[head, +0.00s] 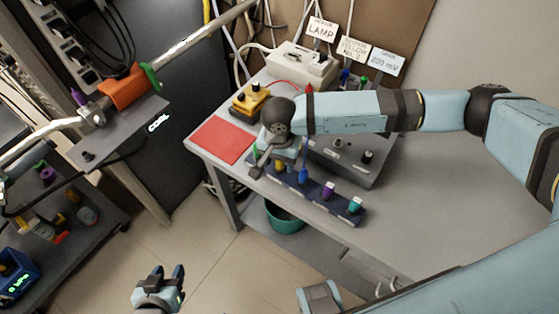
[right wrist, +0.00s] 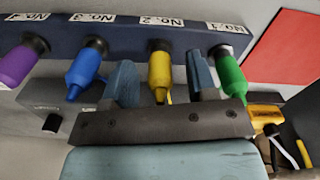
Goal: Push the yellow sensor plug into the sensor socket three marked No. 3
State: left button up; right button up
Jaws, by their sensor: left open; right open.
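The yellow sensor plug (right wrist: 160,68) sits in the dark rail (right wrist: 120,38) under the label No. 2 in the right wrist view. My right gripper (right wrist: 163,75) is open, one finger on each side of the yellow plug, with gaps visible. In the head view the gripper hides part of the yellow plug (head: 280,167). The label No. 3 (right wrist: 93,18) stands over a position with a blue plug (right wrist: 87,68) in it. My left gripper (head: 168,275) is open and empty, low over the floor, away from the table.
A green plug (right wrist: 231,78) and a purple plug (right wrist: 20,64) flank the row. A grey box (head: 345,150) stands behind the rail. A red mat (head: 222,140) lies left; the right table top (head: 420,215) is clear. A teal bin (head: 284,217) stands below.

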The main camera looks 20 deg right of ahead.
grip_shut()
jog(key=shift+r, duration=0.15)
notch_tip(320, 180, up, 20)
dwell(0.5)
